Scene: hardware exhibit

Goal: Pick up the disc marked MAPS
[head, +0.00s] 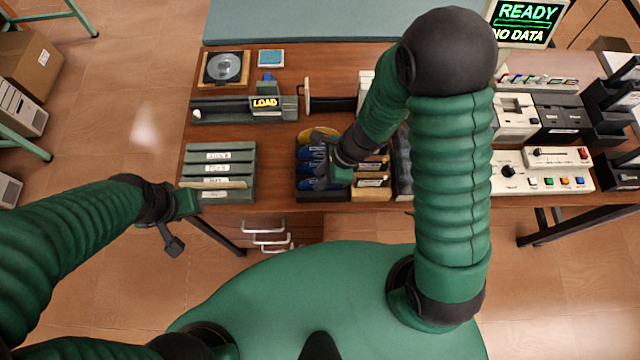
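No label reading MAPS is legible to me. A dark rack (322,196) on the wooden table holds blue discs (308,153) and a yellow disc (318,133) at its back. My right gripper (326,172) is down at the rack's right side, close over the blue discs. It partly hides them, and I cannot tell whether it touches one or how wide its fingers are. My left gripper (174,244) hangs off the table's front left edge, away from the discs; its opening is unclear.
A green slotted holder (217,172) sits front left. Consoles (540,170) fill the right. My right arm hides the table's middle.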

